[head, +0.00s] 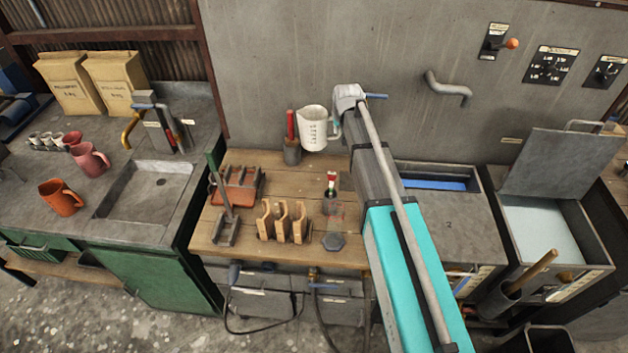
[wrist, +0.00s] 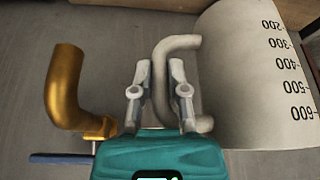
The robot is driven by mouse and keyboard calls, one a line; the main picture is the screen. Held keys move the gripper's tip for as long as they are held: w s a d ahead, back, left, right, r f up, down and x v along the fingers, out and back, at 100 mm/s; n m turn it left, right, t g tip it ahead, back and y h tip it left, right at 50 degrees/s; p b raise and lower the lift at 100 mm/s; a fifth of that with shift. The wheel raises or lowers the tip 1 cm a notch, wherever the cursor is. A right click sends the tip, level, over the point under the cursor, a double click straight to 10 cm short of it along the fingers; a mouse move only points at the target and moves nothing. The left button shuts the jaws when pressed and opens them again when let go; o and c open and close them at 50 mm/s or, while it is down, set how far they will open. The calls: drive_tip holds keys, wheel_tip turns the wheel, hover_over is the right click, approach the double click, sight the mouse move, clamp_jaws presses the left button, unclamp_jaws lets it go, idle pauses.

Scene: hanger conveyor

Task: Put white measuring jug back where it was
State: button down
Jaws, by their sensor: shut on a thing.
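The white measuring jug (head: 313,128) is up near the back wall, above the rear of the wooden bench (head: 283,168). It looks roughly upright in the head view. In the wrist view the jug's body (wrist: 250,85), with black scale marks, fills the right side. My gripper (wrist: 158,88) is shut on the jug's curved handle (wrist: 178,45), with one finger on each side of it. In the head view my arm comes in from the lower right, and the fingers are mostly hidden. Whether the jug's base touches anything is unclear.
A brass spout (wrist: 67,85) with a blue lever (wrist: 60,157) stands close left of my gripper in the wrist view. On the bench are a dark pot with a red-handled tool (head: 291,150), a wooden rack (head: 283,222) and a small red-topped bottle (head: 330,182).

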wheel_tip(320, 180, down, 7)
drive_tip(key=b, duration=0.6)
drive_tip(key=shift+f+b, duration=0.15)
drive_tip(key=shift+b, duration=0.25)
wheel_tip(320, 180, down, 6)
drive_tip(key=b, duration=0.6)
drive_tip(key=shift+f, duration=0.15)
drive_tip(key=shift+f+b, duration=1.85)
drive_tip(key=shift+b, duration=0.15)
drive_tip(key=shift+f, duration=0.15)
drive_tip(key=c, duration=0.6)
unclamp_jaws()
drive_tip(key=shift+c, duration=0.2)
drive_tip(key=shift+r, duration=0.25)
